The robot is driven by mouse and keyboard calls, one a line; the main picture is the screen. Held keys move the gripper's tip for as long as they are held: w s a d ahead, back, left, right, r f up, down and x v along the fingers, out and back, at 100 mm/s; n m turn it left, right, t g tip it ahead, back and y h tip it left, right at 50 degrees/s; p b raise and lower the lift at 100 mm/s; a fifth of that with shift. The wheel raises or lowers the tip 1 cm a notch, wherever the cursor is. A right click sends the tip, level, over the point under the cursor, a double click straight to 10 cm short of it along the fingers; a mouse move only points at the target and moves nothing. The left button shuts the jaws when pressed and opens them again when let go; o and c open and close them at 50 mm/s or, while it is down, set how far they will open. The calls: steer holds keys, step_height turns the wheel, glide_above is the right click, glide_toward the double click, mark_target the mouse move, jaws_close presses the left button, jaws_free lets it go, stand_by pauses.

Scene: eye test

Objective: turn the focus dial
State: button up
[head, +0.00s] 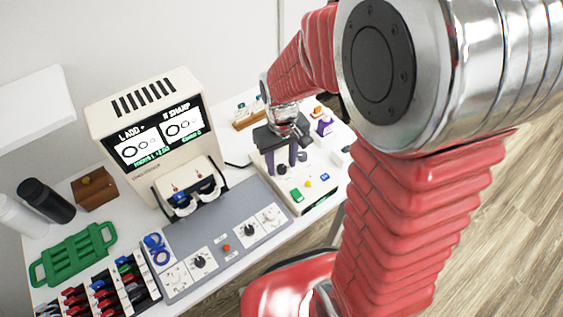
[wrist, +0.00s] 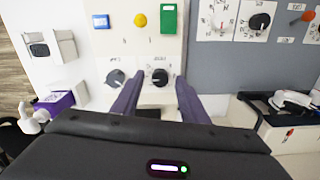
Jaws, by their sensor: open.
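A cream control box (head: 318,193) on the table carries a black dial (head: 281,170) and a grey dial (head: 302,156). In the wrist view the black dial (wrist: 160,77) has a scale around it, and the grey dial (wrist: 115,78) is to its left. I cannot read a label that marks either as the focus dial. My gripper (head: 282,165) is over the box with its purple fingers apart. In the wrist view the black dial shows between and just beyond the fingertips of my gripper (wrist: 158,85); contact is not visible. The gripper body hides the box's near part.
The box also bears a green button (wrist: 169,18), a yellow button (wrist: 140,20) and a blue button (wrist: 101,21). A grey panel (head: 228,228) with other dials lies beside it. A cream machine with screens (head: 140,120) stands behind the panel. A purple object (head: 324,127) is close by.

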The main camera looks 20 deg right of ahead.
steer(key=shift+f, duration=0.3)
steer(key=shift+c, duration=0.4)
jaws_close()
steer(key=shift+m, duration=0.5)
steer(key=m, duration=0.3)
steer(key=shift+m, duration=2.4)
